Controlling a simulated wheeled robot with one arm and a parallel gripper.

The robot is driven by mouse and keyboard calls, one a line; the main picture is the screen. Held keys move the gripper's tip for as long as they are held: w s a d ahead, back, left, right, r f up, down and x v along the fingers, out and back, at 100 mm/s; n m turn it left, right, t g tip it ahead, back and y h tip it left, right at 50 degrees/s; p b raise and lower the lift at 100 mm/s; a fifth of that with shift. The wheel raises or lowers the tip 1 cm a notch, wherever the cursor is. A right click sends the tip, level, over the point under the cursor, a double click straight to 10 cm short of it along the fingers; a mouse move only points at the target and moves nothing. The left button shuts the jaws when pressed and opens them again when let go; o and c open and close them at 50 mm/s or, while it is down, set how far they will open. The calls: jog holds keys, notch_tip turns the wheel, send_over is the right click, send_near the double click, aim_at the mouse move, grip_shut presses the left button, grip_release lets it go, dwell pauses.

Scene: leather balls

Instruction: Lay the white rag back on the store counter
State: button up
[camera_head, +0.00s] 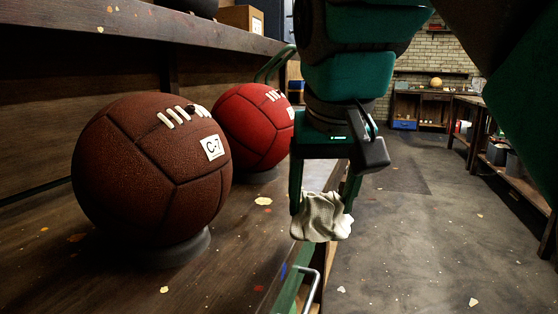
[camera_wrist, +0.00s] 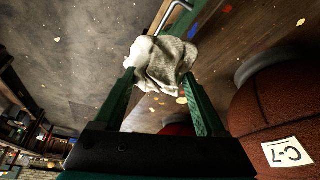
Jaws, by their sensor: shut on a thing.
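My gripper (camera_head: 322,205) is shut on the white rag (camera_head: 321,222), which hangs bunched between its fingertips in the head view. In the wrist view my gripper (camera_wrist: 161,75) also holds the rag (camera_wrist: 160,62) between its two green fingers. The rag is at the right edge of the dark wooden counter (camera_head: 235,262), near a metal bar handle on the counter's side. I cannot tell whether the rag touches the counter. That the counter is the store counter is not marked in view.
A brown leather ball (camera_head: 150,170) with a C-7 label sits on a round stand on the counter. A red ball (camera_head: 252,127) sits behind it. A raised shelf (camera_head: 150,22) runs along the left. Open floor (camera_head: 400,250) lies to the right, with a bench (camera_head: 510,175) beyond.

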jog(key=p, duration=0.2)
send_near(279, 207)
jog(key=shift+w+f, duration=0.15)
jog(key=shift+w, duration=0.3)
jog(key=shift+w+f, duration=0.2)
jog(key=shift+w, duration=0.2)
jog(key=shift+f, duration=1.75)
jog(key=shift+f, duration=0.1)
jog(key=shift+f, duration=0.1)
jog(key=o, duration=1.3)
jog(key=shift+c, duration=0.2)
jog(key=v, duration=0.8)
